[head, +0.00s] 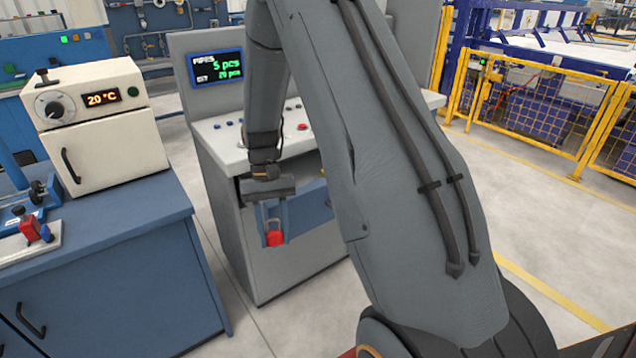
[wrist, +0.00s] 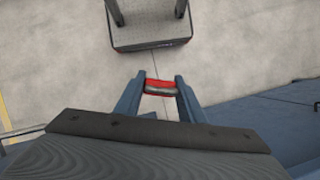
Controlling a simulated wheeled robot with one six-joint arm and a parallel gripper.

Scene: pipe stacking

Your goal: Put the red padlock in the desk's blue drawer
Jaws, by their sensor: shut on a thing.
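My gripper (head: 274,226) is shut on the red padlock (head: 275,239), which hangs between its two blue-grey fingers in front of the grey desk (head: 225,205). In the wrist view the padlock (wrist: 160,84) shows as a red body with a grey shackle, between the fingertips (wrist: 160,90), above the floor. A blue drawer panel (head: 312,207) of the desk shows just right of my gripper, below the desktop. My arm hides its right part, and I cannot tell how far it stands open.
A blue workbench (head: 100,270) with a white oven (head: 105,140) stands to the left, with a narrow floor gap before the desk. The desk has a display (head: 216,68) and buttons. A yellow fence (head: 545,95) stands at the right, with free floor before it.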

